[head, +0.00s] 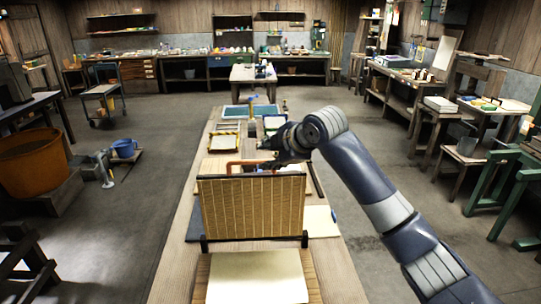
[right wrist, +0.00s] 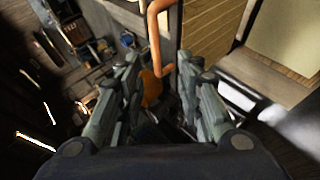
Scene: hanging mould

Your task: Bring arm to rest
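The mould (head: 252,208) is a ribbed, tan bamboo-like panel with a dark frame, standing upright on the long table. A copper-orange handle (head: 232,167) shows at its top edge. My right gripper (head: 273,158) is just above and behind the mould's top edge, near the handle. In the right wrist view its two fingers (right wrist: 159,64) are spread apart. The orange handle (right wrist: 156,30) shows between and beyond the fingertips, and I see no finger closed on it. The panel (right wrist: 208,35) is beside the right finger there. My left gripper is not in view.
The long table (head: 183,240) runs away from me, with a pale board (head: 257,278) in front of the mould and trays (head: 250,111) farther back. Benches line the right. Floor on both sides is open.

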